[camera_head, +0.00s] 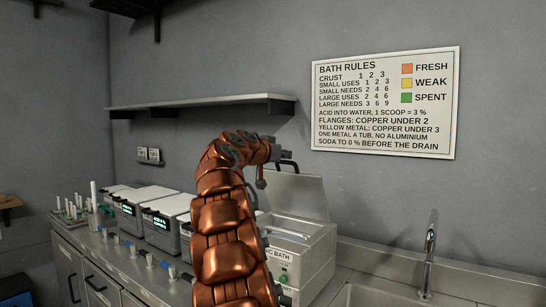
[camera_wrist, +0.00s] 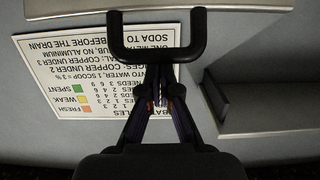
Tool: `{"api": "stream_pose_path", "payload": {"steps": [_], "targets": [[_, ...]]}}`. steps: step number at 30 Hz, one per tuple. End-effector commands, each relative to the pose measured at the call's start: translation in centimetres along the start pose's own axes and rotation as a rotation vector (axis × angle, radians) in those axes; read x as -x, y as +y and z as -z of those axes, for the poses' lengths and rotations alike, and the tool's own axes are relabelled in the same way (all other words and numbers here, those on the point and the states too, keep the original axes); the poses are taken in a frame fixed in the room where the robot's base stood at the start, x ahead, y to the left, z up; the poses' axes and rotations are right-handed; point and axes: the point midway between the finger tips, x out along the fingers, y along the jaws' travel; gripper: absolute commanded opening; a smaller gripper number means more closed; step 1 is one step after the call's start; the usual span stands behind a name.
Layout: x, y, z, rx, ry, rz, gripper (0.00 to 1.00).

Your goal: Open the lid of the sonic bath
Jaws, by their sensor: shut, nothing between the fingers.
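The sonic bath (camera_head: 302,256) is a pale box on the counter, its label partly hidden by my arm. Its grey lid (camera_head: 299,194) stands raised at the back, and part of the opening shows below it. A black handle (camera_head: 289,163) sits at the lid's top edge. In the wrist view the black U-shaped handle (camera_wrist: 155,52) is just past my fingertips, with a strip of pale panel above it. My gripper (camera_wrist: 158,90) is shut and empty close to the handle's bar. I cannot tell whether they touch. In the head view my fingers cannot be made out clearly.
A wall shelf (camera_head: 200,103) is above left of the bath; it also shows at right in the wrist view (camera_wrist: 270,110). A rules sign (camera_head: 385,103) hangs on the wall. Several boxed units (camera_head: 165,217) line the counter to the left. A tap (camera_head: 430,256) and sink are at right.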

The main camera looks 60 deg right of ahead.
Motion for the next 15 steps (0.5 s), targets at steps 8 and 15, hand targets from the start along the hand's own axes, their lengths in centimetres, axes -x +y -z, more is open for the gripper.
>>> {"api": "stream_pose_path", "payload": {"steps": [8,15], "targets": [[2.9,0.5,0.1,-0.002,0.007,-0.004,0.0],[5.5,0.8,-0.2,-0.003,0.011,-0.008,0.0]]}}
